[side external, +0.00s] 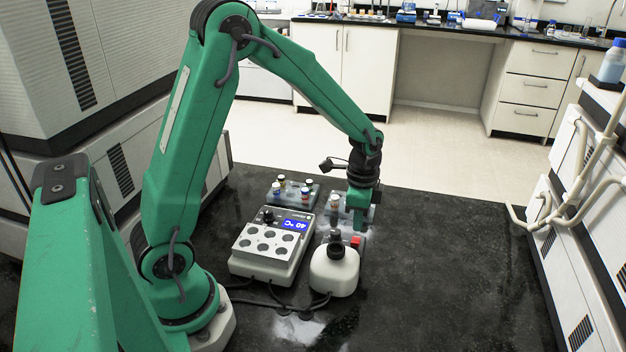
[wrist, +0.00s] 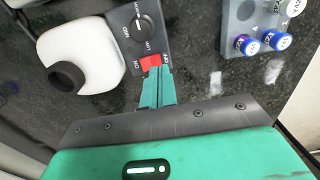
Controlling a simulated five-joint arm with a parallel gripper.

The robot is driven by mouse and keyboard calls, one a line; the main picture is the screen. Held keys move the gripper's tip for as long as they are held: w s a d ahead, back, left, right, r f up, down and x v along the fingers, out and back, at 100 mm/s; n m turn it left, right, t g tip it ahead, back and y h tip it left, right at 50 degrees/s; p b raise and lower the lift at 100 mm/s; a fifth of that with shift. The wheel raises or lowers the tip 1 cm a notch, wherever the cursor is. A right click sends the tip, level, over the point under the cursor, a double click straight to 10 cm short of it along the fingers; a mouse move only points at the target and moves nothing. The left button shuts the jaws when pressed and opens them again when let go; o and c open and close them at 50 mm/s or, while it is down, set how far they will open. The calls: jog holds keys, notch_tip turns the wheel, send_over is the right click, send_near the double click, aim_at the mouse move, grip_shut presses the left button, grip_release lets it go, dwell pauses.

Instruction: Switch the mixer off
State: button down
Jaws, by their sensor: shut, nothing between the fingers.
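The mixer is a white rounded body (side external: 334,272) with a black cup on top; it also shows at upper left in the wrist view (wrist: 85,48). Beside it is a dark grey panel (wrist: 122,20) with a black knob and a red rocker switch (wrist: 151,62), marked ON on its left and OFF on its right. The red switch shows in the side view too (side external: 355,241). My gripper (wrist: 157,74) is shut and empty, its fingertips right at the switch's near edge. I cannot tell whether they touch it or which side is pressed.
A heating block (side external: 268,247) reading 40 °C stands left of the mixer. Racks with capped vials stand behind (side external: 292,192) and at upper right in the wrist view (wrist: 242,14). Cables lie on the black bench in front. The bench at right (side external: 450,270) is clear.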

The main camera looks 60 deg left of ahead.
aim_at(356, 237)
jog(key=shift+r, duration=1.25)
jog(key=shift+r, duration=0.15)
jog(key=shift+s+r, duration=0.1)
jog(key=shift+r, duration=0.15)
jog(key=s+d+r+n+t, duration=0.2)
jog(key=s+r+n+t, duration=0.3)
jog(key=s+r+n, duration=0.4)
jog(key=shift+s+r+t, duration=0.3)
jog(key=shift+s+r, duration=2.65)
jog(key=shift+s, duration=1.3)
jog(key=shift+d, duration=0.1)
